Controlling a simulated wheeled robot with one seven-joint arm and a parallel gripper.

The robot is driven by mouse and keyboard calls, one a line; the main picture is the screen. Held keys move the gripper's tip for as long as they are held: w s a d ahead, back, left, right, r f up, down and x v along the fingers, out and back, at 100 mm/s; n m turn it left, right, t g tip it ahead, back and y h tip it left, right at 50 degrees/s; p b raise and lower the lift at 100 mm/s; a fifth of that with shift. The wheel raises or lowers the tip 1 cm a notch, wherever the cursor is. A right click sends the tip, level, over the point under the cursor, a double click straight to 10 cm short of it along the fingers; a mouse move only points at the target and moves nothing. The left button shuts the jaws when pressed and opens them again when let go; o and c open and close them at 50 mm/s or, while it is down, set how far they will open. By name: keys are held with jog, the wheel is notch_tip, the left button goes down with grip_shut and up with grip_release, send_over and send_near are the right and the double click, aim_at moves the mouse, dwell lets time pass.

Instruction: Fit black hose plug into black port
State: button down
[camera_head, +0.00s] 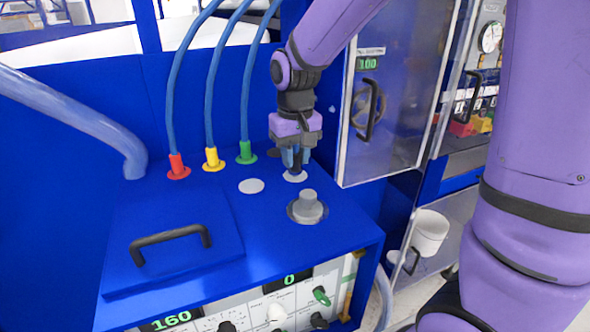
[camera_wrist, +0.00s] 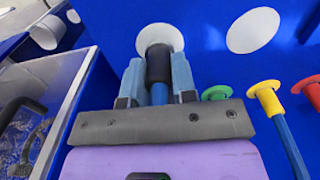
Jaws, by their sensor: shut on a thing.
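My gripper (camera_head: 293,158) points down over the blue console top, and its two blue-grey fingers also show in the wrist view (camera_wrist: 157,80). They are shut on the black hose plug (camera_wrist: 158,63), with a piece of blue hose (camera_wrist: 159,94) between the fingers. The plug's far end is in front of a white round disc (camera_wrist: 174,36), which also shows on the console top under my gripper (camera_head: 288,178). The plug hides the middle of the disc, so I see no port opening. I cannot tell whether the plug is in it or just above.
Red (camera_head: 177,168), yellow (camera_head: 212,160) and green (camera_head: 246,153) plugs with blue hoses stand left of my gripper. A bare white disc (camera_head: 251,186) lies nearby. A grey knob (camera_head: 307,206) is in front. A glass-doored cabinet (camera_head: 385,115) stands close on the right.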

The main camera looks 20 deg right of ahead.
aim_at(295, 152)
jog(key=shift+r, duration=1.85)
